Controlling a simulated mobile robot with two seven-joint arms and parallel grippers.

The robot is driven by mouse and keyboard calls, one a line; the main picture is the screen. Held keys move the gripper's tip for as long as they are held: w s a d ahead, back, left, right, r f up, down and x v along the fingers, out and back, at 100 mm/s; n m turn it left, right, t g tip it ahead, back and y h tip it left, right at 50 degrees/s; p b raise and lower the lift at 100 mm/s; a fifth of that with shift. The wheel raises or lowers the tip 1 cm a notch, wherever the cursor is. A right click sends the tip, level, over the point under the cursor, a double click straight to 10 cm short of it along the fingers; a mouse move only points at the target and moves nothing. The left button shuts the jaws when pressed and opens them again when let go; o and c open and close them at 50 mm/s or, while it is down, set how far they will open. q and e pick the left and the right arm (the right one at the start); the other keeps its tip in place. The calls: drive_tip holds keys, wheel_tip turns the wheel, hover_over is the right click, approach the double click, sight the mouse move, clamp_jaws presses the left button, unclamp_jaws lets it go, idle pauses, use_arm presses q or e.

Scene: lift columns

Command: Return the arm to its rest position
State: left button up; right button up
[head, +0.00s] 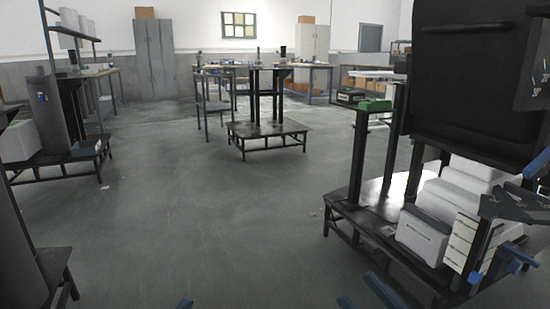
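The tips of my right gripper (362,297) rise just above the bottom edge, right of the middle. Two blue and dark fingers show there, apart, with only floor between them. I see nothing held between them. A small blue tip of my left gripper (183,304) shows at the bottom edge, left of the middle. The rest of it is below the picture, so its opening is hidden. Both grippers are low and near me; most of both arms is out of view.
At the right, a dark stand (362,225) bears white boxes (423,236) and a large black panel (470,80), close to my right side. A low platform (264,129) stands ahead. Another stand with a grey cylinder (46,112) is at the left. The middle floor (215,215) is clear.

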drive_tip(key=s+a+f+n+g, duration=0.2)
drive_tip(key=s+a+n, duration=0.15)
drive_tip(key=s, duration=0.25)
use_arm(q)
drive_tip(key=s+a+r+n+g+y+p, duration=0.3)
drive_tip(key=a+r+n+g+y+p, duration=0.2)
drive_tip(key=p, duration=3.6)
wheel_tip(320, 180, up, 3)
drive_tip(key=g+y, duration=0.3)
drive_tip(key=g, duration=0.1)
drive_tip(key=shift+n, duration=0.3)
use_arm(e)
drive_tip(key=s+d+r+m+g+h, duration=0.2)
drive_tip(key=d+r+m+g+h, duration=0.2)
drive_tip(key=r+m+h, duration=0.6)
drive_tip(key=shift+d+r+g+h, duration=0.2)
drive_tip(key=shift+r+g+h, duration=0.25)
drive_tip(key=shift+g, duration=0.35)
